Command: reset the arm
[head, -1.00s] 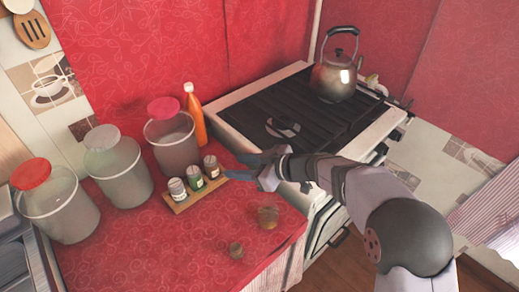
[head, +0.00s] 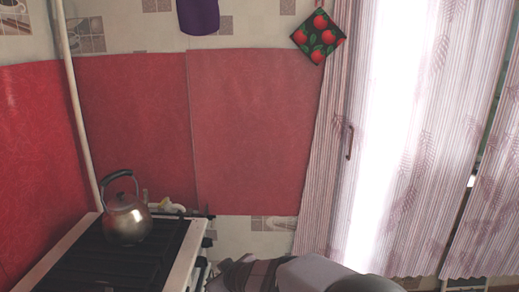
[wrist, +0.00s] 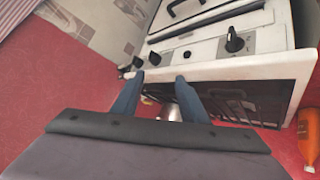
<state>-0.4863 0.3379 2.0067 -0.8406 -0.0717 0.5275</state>
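In the wrist view my gripper (wrist: 160,78) shows as two blue fingers spread apart, with no object held between them. In the head view part of my arm shows along the bottom edge, in front of the stove's right side. The fingertips cannot be made out there. The stove (wrist: 215,70) fills the upper right of the wrist view, with its knobs and front, beyond the fingers.
A metal kettle (head: 128,219) stands on the stove top (head: 182,262) at lower left in the head view. An orange bottle (wrist: 308,140) shows at the wrist view's right edge. Striped curtains (head: 400,190) hang at a bright window on the right.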

